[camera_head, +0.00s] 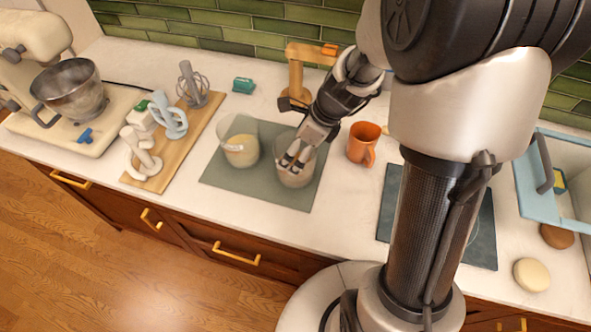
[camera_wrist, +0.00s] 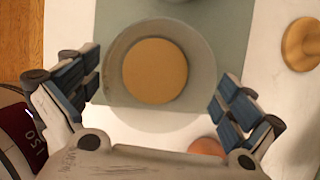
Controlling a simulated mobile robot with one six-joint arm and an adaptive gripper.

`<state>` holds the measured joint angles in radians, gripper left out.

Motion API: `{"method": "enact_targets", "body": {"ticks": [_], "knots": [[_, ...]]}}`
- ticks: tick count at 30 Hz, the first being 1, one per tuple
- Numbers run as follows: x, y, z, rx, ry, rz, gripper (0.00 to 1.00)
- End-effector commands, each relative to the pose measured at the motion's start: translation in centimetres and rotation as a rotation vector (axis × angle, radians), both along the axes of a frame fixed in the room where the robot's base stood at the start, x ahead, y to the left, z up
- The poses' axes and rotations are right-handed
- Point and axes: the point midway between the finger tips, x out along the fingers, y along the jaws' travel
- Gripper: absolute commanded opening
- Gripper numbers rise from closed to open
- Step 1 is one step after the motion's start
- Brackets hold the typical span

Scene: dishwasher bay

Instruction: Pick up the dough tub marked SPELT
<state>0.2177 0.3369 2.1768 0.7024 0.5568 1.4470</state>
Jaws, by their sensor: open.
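In the wrist view this tub (camera_wrist: 118,62) is seen from above, with a round tan dough disc (camera_wrist: 155,71) inside. My gripper (camera_wrist: 158,80) is open there, one finger on each side of the tub, with no clear contact. The left-hand tub (camera_head: 240,149) stands apart from the gripper. No SPELT marking is readable, so I cannot tell which tub bears it.
An orange mug (camera_head: 362,147) stands close to the right of the gripper. A wooden stand (camera_head: 296,75) is behind it. A board (camera_head: 165,150) with mixer attachments and a stand mixer (camera_head: 30,45) are left. A blue-edged bin (camera_head: 543,205) is far right.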

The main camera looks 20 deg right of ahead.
Motion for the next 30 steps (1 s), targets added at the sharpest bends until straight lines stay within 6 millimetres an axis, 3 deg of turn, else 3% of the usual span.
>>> {"method": "enact_targets", "body": {"ticks": [2,9,30], "knots": [[0.2,0.39,-1.14,0.001,0.001,0.003,1.0],[0.3,0.41,-1.08,0.0,-0.001,0.002,1.0],[0.27,0.41,-1.09,0.0,0.0,0.001,0.53]]}}
